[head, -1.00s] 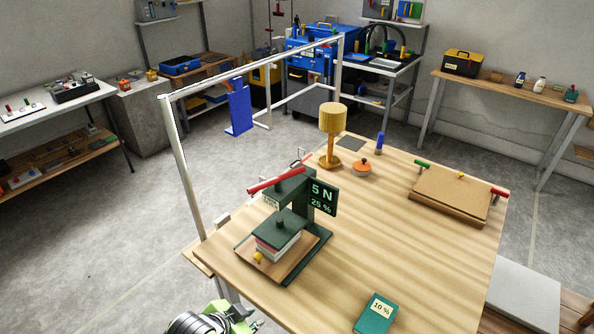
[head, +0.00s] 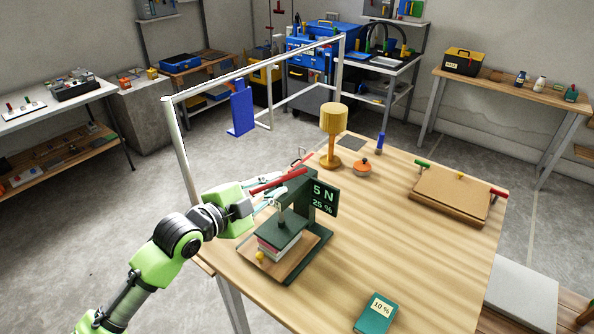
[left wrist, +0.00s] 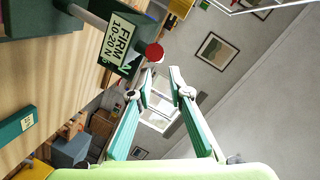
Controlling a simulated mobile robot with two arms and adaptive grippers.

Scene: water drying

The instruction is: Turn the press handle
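The press (head: 318,215) stands near the table's left edge. Its red handle bar (head: 278,182) lies across the top, and its dark green sign reads "5 N" and "25 %". Under its dark plate is a stack of light and reddish layers. My left gripper (head: 268,190) is beside the handle's left end, its fingers apart. In the left wrist view, the fingers (left wrist: 161,73) are open with nothing between them, and the handle's round red end (left wrist: 154,53) shows just past the left fingertip. A label there (left wrist: 122,42) reads "FIRM 10-20 N". My right gripper is not in view.
A teal booklet (head: 376,312) marked "10 %" lies at the table's front. A wooden mallet-like piece (head: 333,118), an orange pot (head: 364,167) and a brown board (head: 450,192) stand further back. A white frame post (head: 181,150) rises at the table's left edge.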

